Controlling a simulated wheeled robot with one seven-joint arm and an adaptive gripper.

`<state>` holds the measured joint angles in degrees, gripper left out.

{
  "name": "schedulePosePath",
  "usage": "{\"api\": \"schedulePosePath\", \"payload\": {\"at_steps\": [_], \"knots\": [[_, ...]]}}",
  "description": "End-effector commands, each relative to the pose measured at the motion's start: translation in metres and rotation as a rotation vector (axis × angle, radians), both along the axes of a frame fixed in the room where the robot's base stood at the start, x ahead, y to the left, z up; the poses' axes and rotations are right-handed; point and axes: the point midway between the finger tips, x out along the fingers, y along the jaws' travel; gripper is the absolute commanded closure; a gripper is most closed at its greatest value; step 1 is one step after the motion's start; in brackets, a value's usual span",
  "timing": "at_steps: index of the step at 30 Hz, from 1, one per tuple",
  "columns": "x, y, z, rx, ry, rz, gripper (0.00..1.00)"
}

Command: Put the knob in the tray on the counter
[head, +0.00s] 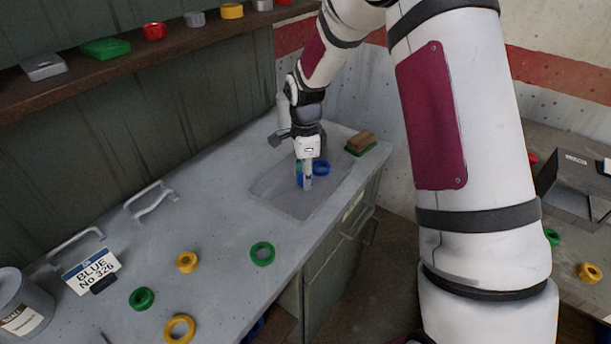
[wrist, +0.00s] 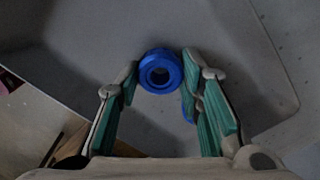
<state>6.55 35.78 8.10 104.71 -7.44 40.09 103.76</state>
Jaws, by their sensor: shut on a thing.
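My gripper (head: 306,180) points down over a sunken rectangular basin (head: 275,190) in the grey counter. In the wrist view its teal-padded fingers (wrist: 160,78) are shut on a round blue knob (wrist: 158,56) with a dark hole in its middle. In the head view the fingers partly hide the held knob (head: 299,170). A second blue ring-shaped piece (head: 322,168) shows just right of the fingers. Part of a blue piece (wrist: 188,108) also shows behind the right finger in the wrist view. I see no tray apart from this basin.
Green ring (head: 262,253) and yellow rings (head: 187,262) lie on the counter in front. A sign (head: 92,270) reads BLUE NO 326. A metal handle (head: 151,200) stands left of the basin. A brush (head: 361,144) lies at its right. A shelf (head: 130,60) with several pieces runs behind.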

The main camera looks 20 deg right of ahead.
Motion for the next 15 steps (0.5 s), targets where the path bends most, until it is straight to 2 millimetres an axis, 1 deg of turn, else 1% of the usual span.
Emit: {"api": "schedulePosePath", "payload": {"at_steps": [2,8,12,13,15], "knots": [[-0.0001,0.0003,-0.0056,0.001,0.000,0.000,0.94],[0.0001,0.0003,-0.0054,0.001,-0.001,-0.001,0.94],[0.0001,0.0002,-0.0089,0.000,-0.001,0.000,0.94],[0.0000,0.0001,-0.0087,0.000,-0.001,0.000,0.62],[-0.0001,0.0001,-0.0083,0.000,-0.001,0.000,0.46]]}}
